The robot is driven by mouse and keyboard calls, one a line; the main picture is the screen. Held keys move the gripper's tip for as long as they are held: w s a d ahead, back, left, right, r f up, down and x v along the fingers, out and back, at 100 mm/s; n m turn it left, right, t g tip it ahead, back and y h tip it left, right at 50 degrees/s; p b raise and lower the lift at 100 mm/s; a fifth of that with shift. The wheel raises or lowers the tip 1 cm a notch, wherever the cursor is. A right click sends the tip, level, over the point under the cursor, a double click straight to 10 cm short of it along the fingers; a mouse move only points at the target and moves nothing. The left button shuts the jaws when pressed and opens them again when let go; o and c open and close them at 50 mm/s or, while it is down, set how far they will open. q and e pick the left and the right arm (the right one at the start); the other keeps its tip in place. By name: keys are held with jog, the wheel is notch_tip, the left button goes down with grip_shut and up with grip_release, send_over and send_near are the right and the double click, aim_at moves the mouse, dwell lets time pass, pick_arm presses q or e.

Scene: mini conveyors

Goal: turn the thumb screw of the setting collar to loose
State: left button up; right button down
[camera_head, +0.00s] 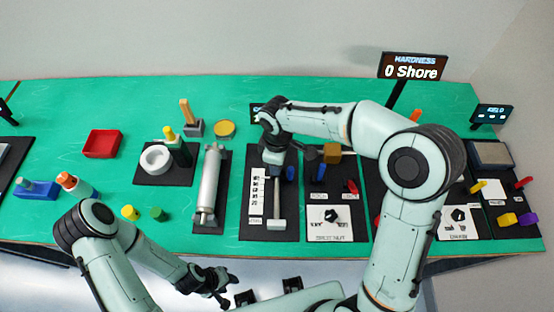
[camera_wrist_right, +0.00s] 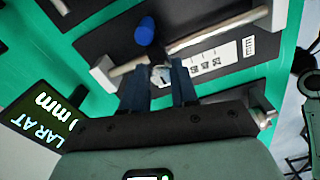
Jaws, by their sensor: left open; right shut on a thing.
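The setting collar's station is a black board (camera_head: 257,230) with a pale rod (camera_head: 276,190) between end blocks and a printed scale. In the right wrist view the rod (camera_wrist_right: 215,36) crosses the board at a slant. My right gripper (camera_wrist_right: 160,76) reaches down over the rod, its blue fingers on either side of a small pale grey piece (camera_wrist_right: 160,72), apparently the thumb screw, and is shut on it. The collar is mostly hidden by the fingers; in the head view my right wrist covers it. My left gripper (camera_head: 212,284) is open and empty in front of the table.
A blue knob (camera_wrist_right: 145,31) stands close beside the rod; it also shows in the head view (camera_head: 290,173). A display (camera_wrist_right: 43,112) reads partly "LAR AT" and "mm". A grey cylinder (camera_head: 209,183) lies left of the board. Other boards stand to the right.

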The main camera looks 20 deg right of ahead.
pick_arm(q)
jog(key=shift+w+r+p, duration=0.35)
jog(key=shift+w+r, duration=0.05)
jog(key=shift+r, duration=0.15)
pick_arm(e)
jog(key=shift+n, duration=1.1)
jog(key=c, duration=1.1)
grip_release()
jog(key=shift+c, duration=0.2)
jog(key=shift+r, duration=0.1)
pick_arm(q)
jog(key=shift+w+r+p, duration=0.6)
jog(key=shift+w+r, duration=0.1)
jog(key=shift+r, duration=0.1)
pick_arm(e)
notch_tip(320, 180, up, 12)
